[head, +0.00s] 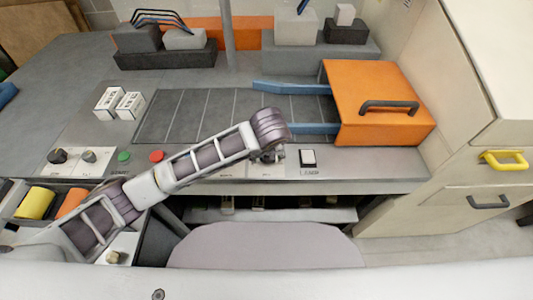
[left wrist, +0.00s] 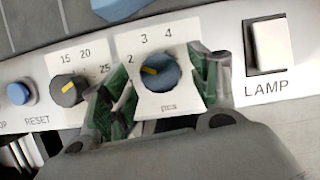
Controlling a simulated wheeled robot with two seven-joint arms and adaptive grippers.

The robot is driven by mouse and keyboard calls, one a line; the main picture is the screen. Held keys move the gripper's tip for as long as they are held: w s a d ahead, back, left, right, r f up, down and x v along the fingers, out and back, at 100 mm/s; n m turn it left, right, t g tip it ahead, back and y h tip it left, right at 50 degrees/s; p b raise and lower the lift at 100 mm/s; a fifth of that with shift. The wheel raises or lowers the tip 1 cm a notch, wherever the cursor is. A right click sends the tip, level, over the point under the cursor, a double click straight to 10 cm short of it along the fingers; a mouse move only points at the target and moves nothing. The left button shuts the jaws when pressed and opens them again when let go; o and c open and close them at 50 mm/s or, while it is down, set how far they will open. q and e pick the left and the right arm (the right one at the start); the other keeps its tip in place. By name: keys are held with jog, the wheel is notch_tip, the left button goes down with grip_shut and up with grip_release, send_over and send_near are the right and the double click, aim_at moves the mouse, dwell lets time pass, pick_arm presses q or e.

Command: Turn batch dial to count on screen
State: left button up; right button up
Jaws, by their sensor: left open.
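The blue batch dial (left wrist: 163,75), marked "pcs", sits on a white plate with the numbers 2, 3 and 4 in the left wrist view. Its yellow mark points up-left, near the 2. My left gripper (left wrist: 163,88) is open, with one green-padded finger on each side of the dial; I cannot tell whether they touch it. In the head view my left gripper (head: 270,157) is over the console front, and my arm mostly hides the dial. No readable screen shows. My right gripper is not in view.
A dark dial (left wrist: 68,88) with 15, 20 and 25 and a blue RESET button (left wrist: 19,94) lie left. A LAMP switch (left wrist: 270,45) is close on the right. Red (head: 157,155) and green (head: 124,156) buttons and an orange hood (head: 375,90) are on the console.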

pick_arm(q)
jog(key=v, duration=1)
jog(key=shift+s+r, duration=0.2)
jog(key=shift+r, duration=0.15)
jog(key=shift+s, duration=0.1)
dwell(0.7)
